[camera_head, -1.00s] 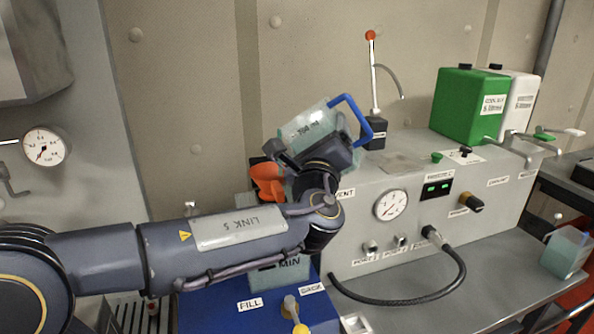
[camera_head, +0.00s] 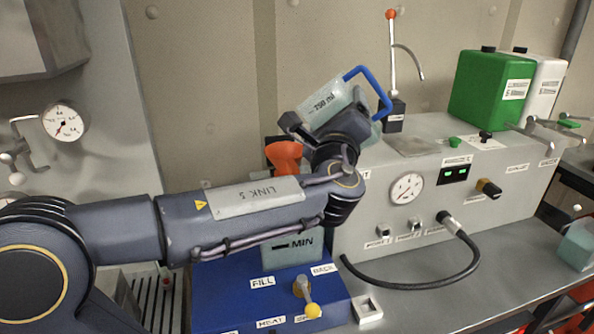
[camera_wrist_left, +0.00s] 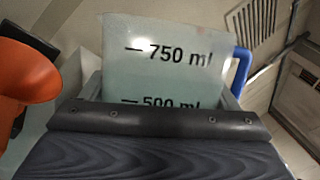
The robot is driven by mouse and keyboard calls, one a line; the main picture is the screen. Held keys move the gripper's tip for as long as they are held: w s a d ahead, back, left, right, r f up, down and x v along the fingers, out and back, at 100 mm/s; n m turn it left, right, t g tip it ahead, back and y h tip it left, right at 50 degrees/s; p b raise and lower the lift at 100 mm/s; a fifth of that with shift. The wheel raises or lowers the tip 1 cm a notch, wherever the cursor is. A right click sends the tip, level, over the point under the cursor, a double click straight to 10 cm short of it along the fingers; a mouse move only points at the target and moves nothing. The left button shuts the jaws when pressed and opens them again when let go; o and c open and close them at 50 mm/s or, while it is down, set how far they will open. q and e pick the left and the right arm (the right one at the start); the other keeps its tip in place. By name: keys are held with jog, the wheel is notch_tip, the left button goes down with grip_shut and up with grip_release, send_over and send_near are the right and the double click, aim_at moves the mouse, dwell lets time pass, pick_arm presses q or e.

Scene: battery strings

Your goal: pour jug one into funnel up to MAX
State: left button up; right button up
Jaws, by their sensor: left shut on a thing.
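My left gripper (camera_head: 318,136) is shut on a translucent jug (camera_head: 330,104) with a blue handle (camera_head: 371,84). The jug is tilted, its handle to the upper right. In the left wrist view the jug (camera_wrist_left: 165,62) shows 750 ml and 500 ml marks; I cannot make out its liquid level. The orange funnel (camera_head: 284,156) is just left of the gripper, and at the left edge of the left wrist view (camera_wrist_left: 25,75). Below it is a pale tank marked MIN (camera_head: 282,254); my arm hides its upper part, and I see no MAX mark. My right gripper is not in view.
The blue base (camera_head: 225,292) carries a yellow-tipped lever (camera_head: 308,296). A grey console (camera_head: 360,215) with a gauge (camera_head: 406,188) and a black hose (camera_head: 420,284) stands to the right. Green (camera_head: 485,85) and white (camera_head: 548,88) containers sit on top. Another jug (camera_head: 578,243) is at the far right.

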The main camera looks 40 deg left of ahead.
pick_arm(q)
jog(key=shift+r+n, duration=0.3)
jog(key=shift+r+n+g+b, duration=0.3)
jog(key=shift+n+b, duration=0.05)
jog(key=shift+n, duration=0.15)
jog(key=shift+r+n, duration=0.15)
jog(key=shift+n, duration=0.15)
dwell(0.7)
jog(key=shift+r+n, duration=0.2)
jog(key=shift+n, duration=0.1)
jog(key=shift+a+r+n+y+b, duration=0.1)
jog(key=shift+r+n+y+b, duration=0.1)
jog(key=shift+n+y+b, duration=0.15)
jog(key=shift+r+n, duration=0.15)
jog(key=shift+n, duration=0.1)
dwell(1.0)
jog(key=shift+s+a+r+n+g, duration=0.15)
jog(key=shift+r+n+g, duration=0.2)
jog(key=shift+n+g, duration=0.2)
dwell(1.2)
